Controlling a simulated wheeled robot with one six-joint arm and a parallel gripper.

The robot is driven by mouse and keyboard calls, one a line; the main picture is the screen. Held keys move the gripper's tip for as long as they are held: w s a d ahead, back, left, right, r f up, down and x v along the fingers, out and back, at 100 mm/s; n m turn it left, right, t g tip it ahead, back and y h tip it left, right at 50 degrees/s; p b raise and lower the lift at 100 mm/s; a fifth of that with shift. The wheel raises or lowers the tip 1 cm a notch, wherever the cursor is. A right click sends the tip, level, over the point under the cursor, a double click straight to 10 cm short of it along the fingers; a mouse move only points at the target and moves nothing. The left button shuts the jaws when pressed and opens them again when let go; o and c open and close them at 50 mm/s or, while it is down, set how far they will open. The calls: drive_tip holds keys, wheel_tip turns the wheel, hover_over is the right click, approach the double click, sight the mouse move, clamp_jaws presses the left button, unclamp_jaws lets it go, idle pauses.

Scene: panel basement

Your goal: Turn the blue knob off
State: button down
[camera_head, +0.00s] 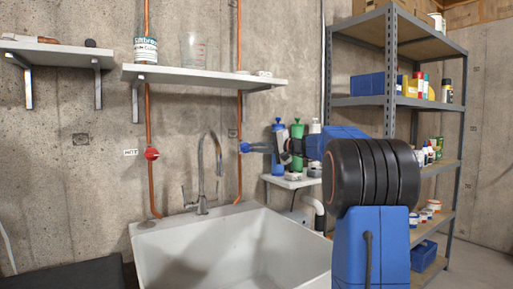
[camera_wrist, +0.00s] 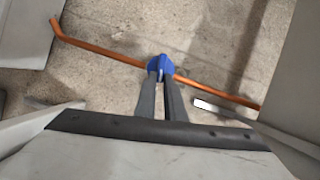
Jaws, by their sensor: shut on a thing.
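The blue knob (camera_head: 245,147) sits on the right copper pipe on the concrete wall, under the shelf. My gripper (camera_head: 270,148) reaches it from the right in the head view. In the wrist view the blue knob (camera_wrist: 161,67) shows at the tips of my two dark fingers (camera_wrist: 163,80), which are closed on it. The fingertips partly hide the knob.
A red knob (camera_head: 152,153) is on the left copper pipe. A white sink (camera_head: 225,245) with a tall faucet (camera_head: 203,180) stands below. A shelf (camera_head: 205,77) is above, and green and blue bottles (camera_head: 297,143) stand behind my arm. A metal shelving unit (camera_head: 389,75) is at right.

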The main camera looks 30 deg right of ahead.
drive_tip(key=shift+f+m+t, duration=0.3)
drive_tip(key=shift+f+m, duration=0.05)
drive_tip(key=shift+m, duration=0.65)
drive_tip(key=c, duration=1.8)
unclamp_jaws()
drive_tip(key=shift+c, duration=0.2)
drive_tip(key=shift+s+d, duration=0.1)
drive_tip(key=shift+s, duration=0.05)
drive_tip(key=v, duration=1.7)
drive_tip(key=shift+d+f, duration=0.2)
drive_tip(key=shift+f, duration=0.05)
drive_tip(key=shift+s, duration=0.1)
